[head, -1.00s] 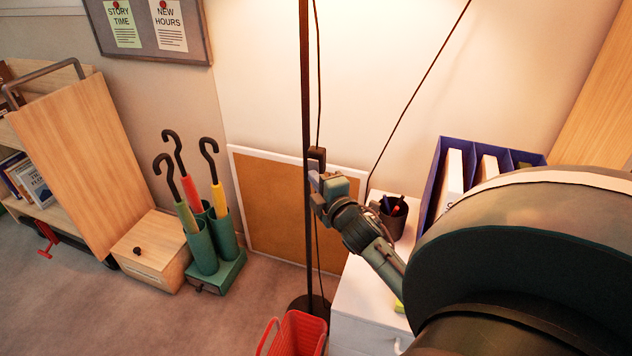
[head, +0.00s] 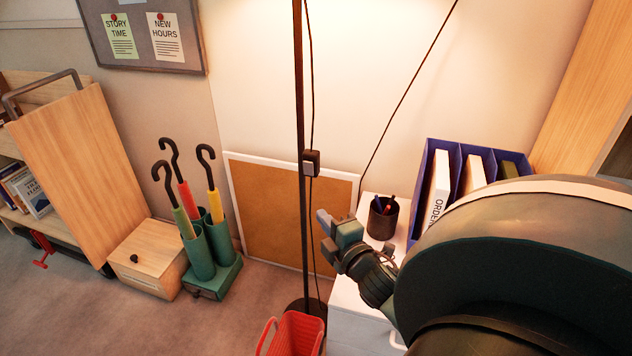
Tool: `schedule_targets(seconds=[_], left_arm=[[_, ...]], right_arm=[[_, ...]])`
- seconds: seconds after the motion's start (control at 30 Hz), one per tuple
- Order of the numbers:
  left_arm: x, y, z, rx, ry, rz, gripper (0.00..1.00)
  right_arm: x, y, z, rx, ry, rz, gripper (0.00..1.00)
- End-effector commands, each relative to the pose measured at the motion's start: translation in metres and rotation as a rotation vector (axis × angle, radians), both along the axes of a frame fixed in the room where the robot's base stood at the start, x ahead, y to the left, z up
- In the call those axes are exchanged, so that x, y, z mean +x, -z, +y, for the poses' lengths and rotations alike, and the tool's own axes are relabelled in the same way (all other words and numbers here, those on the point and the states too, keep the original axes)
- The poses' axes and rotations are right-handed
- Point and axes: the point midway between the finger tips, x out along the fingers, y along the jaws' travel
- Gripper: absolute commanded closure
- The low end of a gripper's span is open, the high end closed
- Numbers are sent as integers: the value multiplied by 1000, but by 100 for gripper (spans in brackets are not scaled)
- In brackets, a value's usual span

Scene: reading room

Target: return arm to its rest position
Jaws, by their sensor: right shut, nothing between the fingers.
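My right gripper (head: 325,232) is shut and empty. It is in the lower middle of the head view, in front of the cork board and to the right of the dark lamp pole (head: 300,120). A small dark switch box (head: 311,163) hangs on the cord beside the pole, above and apart from the fingers. My large right arm link covers the lower right of the view and hides part of the white cabinet. My left gripper is not in view.
A white cabinet (head: 350,300) carries a pen cup (head: 382,217) and a blue file holder (head: 425,180) close to my right arm. A red basket (head: 297,335) stands below. A green umbrella stand (head: 215,280), a wooden box (head: 148,268) and a book cart (head: 75,165) are left. A framed cork board (head: 262,215) leans on the wall.

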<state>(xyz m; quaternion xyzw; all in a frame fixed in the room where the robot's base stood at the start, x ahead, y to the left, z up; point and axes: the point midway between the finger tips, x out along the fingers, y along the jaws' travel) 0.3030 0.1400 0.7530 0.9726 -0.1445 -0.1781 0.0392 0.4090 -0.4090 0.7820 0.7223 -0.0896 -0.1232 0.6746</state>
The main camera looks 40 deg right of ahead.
Motion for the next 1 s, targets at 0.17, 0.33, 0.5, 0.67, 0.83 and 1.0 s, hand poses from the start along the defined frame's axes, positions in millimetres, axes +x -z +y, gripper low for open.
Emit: schedule_targets(seconds=[0.17,0.33,0.5,0.67,0.83,1.0], left_arm=[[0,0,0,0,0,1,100],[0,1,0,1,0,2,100],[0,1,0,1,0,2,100],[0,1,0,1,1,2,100],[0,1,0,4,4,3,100],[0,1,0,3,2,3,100]], right_arm=[[-8,1,2,-1,1,0,100],[-8,0,2,-1,0,-1,100],[-8,1,2,-1,1,0,100],[-8,1,2,-1,0,0,100],[-10,5,16,73,-23,-2,100],[-27,23,97,521,-130,12,100]])
